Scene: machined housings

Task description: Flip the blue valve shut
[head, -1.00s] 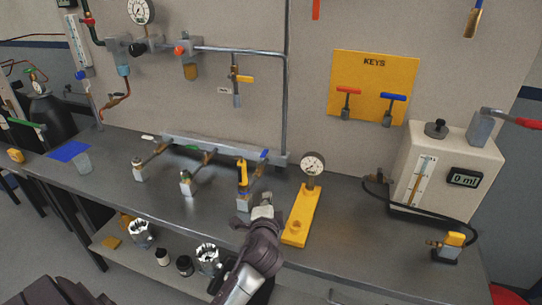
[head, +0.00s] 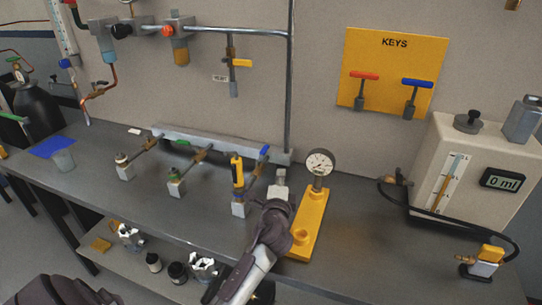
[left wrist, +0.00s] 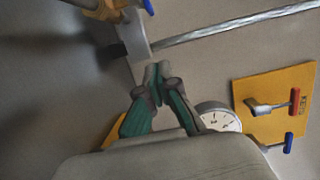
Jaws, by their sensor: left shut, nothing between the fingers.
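The blue valve handle (head: 264,152) is on the rightmost branch of the grey manifold (head: 215,148), just behind and right of a yellow-handled fitting (head: 237,173). A blue handle end (left wrist: 148,7) also shows at the top edge of the left wrist view. My left gripper (head: 281,177) is shut and empty, just right of and slightly below the blue handle in the head view. Its fingertips (left wrist: 157,84) are together in the left wrist view, apart from the blue handle. My right gripper is not in view.
A yellow block with a dial gauge (head: 320,162) stands close to the right of my left gripper. A yellow KEYS board (head: 390,110) hangs on the wall. A white tank (head: 480,150) stands right.

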